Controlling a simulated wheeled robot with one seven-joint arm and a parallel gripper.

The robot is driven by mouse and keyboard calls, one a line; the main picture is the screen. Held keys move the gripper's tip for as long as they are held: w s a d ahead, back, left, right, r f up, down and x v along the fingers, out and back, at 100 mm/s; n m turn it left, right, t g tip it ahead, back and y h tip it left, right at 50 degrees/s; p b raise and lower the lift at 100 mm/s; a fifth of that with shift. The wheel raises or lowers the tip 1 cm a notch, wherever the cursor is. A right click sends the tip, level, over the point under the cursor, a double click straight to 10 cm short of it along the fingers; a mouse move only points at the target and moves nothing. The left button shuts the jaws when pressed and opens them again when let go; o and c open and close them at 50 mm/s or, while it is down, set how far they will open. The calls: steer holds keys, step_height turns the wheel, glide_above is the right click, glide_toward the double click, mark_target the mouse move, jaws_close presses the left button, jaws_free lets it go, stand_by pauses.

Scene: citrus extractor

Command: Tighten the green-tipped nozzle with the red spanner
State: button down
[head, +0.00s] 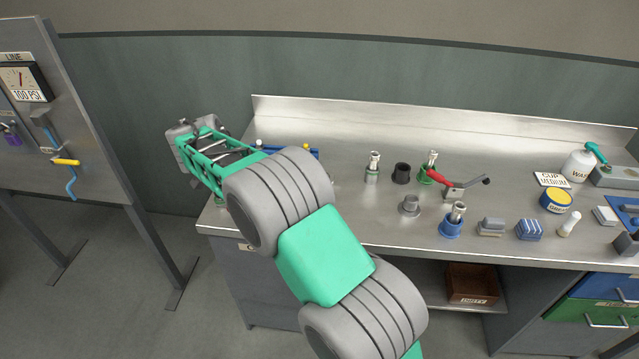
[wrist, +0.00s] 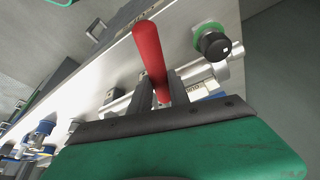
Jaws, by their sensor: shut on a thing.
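In the wrist view my gripper (wrist: 165,88) is shut on the red spanner (wrist: 148,55), whose red handle stands up between the dark fingers. A green ring with a black knob (wrist: 214,44) is right of the handle, apart from it. I cannot tell whether this is the green-tipped nozzle. In the head view my gripper (head: 205,158) is over the bench's left end; its fingertips and the spanner cannot be made out there. Metal nozzles stand in a grey holder (head: 372,178) and a green holder (head: 424,177); their tips are too small to judge.
A black cup (head: 401,173), a blue cup (head: 450,229) and several small blocks are on the steel bench (head: 350,228). A gauge panel (head: 70,120) stands at left. Blue rods (head: 300,152) lie near my gripper.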

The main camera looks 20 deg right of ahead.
steer(key=shift+w+d+m+g+p, duration=0.15)
steer(key=shift+w+d+m+p, duration=0.3)
steer(key=shift+w+p, duration=0.75)
steer(key=shift+w+d+m+g+p, duration=0.15)
steer(key=shift+w+m+p, duration=0.55)
steer(key=shift+p, duration=0.75)
stand_by(0.5)
steer(key=shift+s+a+n+b, duration=0.2)
steer(key=shift+s+n+b, duration=0.25)
steer(key=shift+s+b, duration=0.45)
steer(key=shift+s+a+n+b, duration=0.25)
steer(key=shift+s+n+b, duration=0.25)
steer(key=shift+b, duration=0.75)
steer(key=shift+s+a+n+b, duration=0.2)
steer(key=shift+s+n+b, duration=0.2)
steer(key=shift+s+b, duration=0.5)
stand_by(1.8)
